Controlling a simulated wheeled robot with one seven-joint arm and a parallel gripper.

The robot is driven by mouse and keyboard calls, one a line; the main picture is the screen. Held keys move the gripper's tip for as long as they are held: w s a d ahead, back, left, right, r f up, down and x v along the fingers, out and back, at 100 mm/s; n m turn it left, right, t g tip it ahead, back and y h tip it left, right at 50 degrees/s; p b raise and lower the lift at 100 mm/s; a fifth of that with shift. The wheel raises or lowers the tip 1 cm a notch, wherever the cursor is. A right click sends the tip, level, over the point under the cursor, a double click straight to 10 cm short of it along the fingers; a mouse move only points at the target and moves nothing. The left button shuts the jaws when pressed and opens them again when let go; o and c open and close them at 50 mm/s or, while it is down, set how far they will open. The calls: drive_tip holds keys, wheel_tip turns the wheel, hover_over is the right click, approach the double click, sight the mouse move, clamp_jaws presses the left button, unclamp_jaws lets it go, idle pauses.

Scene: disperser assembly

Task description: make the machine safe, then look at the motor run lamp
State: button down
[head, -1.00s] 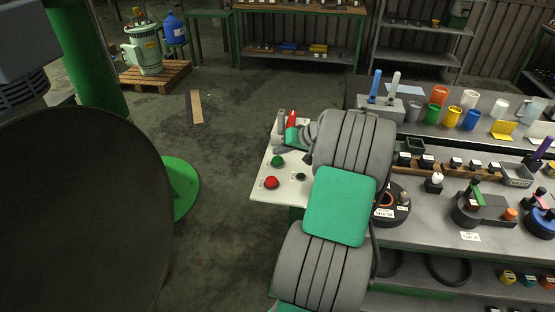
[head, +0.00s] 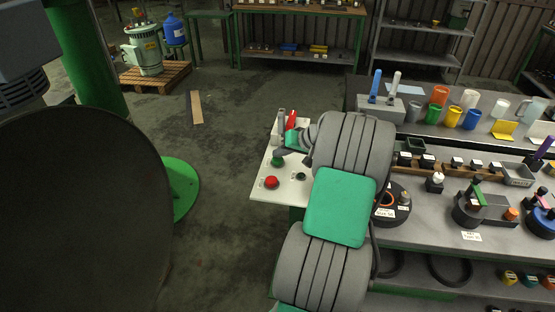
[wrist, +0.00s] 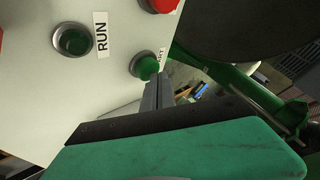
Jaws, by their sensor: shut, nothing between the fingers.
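The white control panel (head: 262,191) stands left of the bench, with a green button (head: 277,161), a red button (head: 271,182) and a small dark lamp (head: 301,176). In the wrist view the lamp (wrist: 72,40) is dark green beside the label RUN and looks unlit. My gripper (head: 280,153) is shut and empty. In the wrist view its fingertips (wrist: 153,84) are right by the green button (wrist: 147,67), whose label is partly hidden; I cannot tell whether they touch. The red button (wrist: 160,4) is cut by the top edge. A red handle (head: 291,120) shows at the panel's far end.
My arm hides the panel's right side. A red part (wrist: 2,14) at the wrist view's left edge is cut off. The bench (head: 420,232) at the right holds cups and several small parts. A large dark round shape (head: 80,210) fills the left. Open floor lies between.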

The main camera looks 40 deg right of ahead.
sight(280, 160)
drive_tip(key=shift+f+b, duration=0.45)
drive_tip(key=shift+f, duration=0.3)
idle(0.6)
drive_tip(key=shift+r+p, duration=0.9)
drive_tip(key=shift+r, duration=0.4)
drive_tip(key=shift+r+p, duration=1.85)
drive_tip(key=shift+r, duration=0.75)
